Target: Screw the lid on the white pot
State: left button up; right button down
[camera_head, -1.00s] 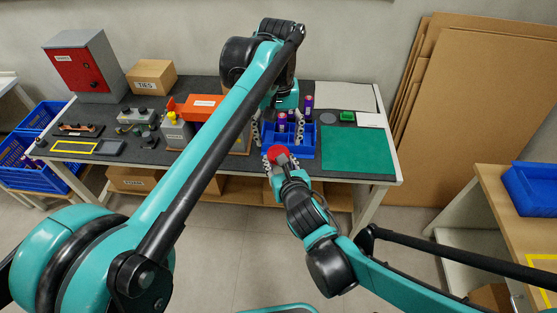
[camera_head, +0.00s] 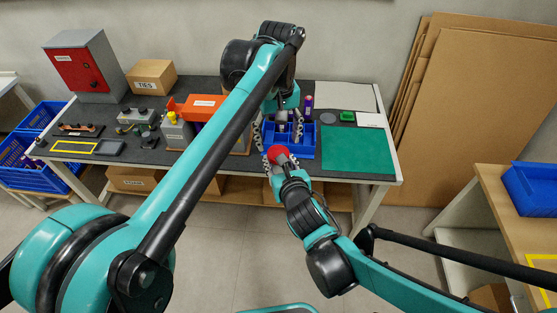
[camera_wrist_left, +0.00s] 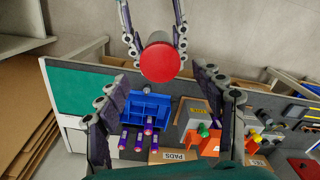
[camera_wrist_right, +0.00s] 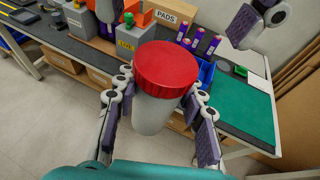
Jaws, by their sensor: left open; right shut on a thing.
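The white pot (camera_wrist_right: 153,114) stands roughly upright between the fingers of my right gripper (camera_wrist_right: 158,125), which is shut on its body. The red lid (camera_wrist_right: 166,68) sits on top of the pot; how tightly it is seated cannot be told. In the head view the lid (camera_head: 277,154) hides most of the pot. My left gripper (camera_head: 280,140) is open and empty, with its fingers spread just beyond the lid. In the left wrist view the round lid top (camera_wrist_left: 160,62) lies above and between the open left fingers (camera_wrist_left: 166,98), apart from them.
A blue divided bin (camera_head: 306,142) with purple-wrapped bottles (camera_wrist_left: 148,126) stands on the table behind the pot. A green mat (camera_head: 357,150) lies to its right. Yellow-grey and orange boxes (camera_head: 203,107) stand to its left.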

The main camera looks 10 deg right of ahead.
aim_at(278, 152)
pick_arm(q)
jog(key=shift+f, duration=2.05)
jog(key=shift+c, duration=0.4)
jog(key=c, duration=1.2)
jog(key=shift+m, duration=1.6)
jog(key=o, duration=1.3)
jog(key=shift+r, duration=0.1)
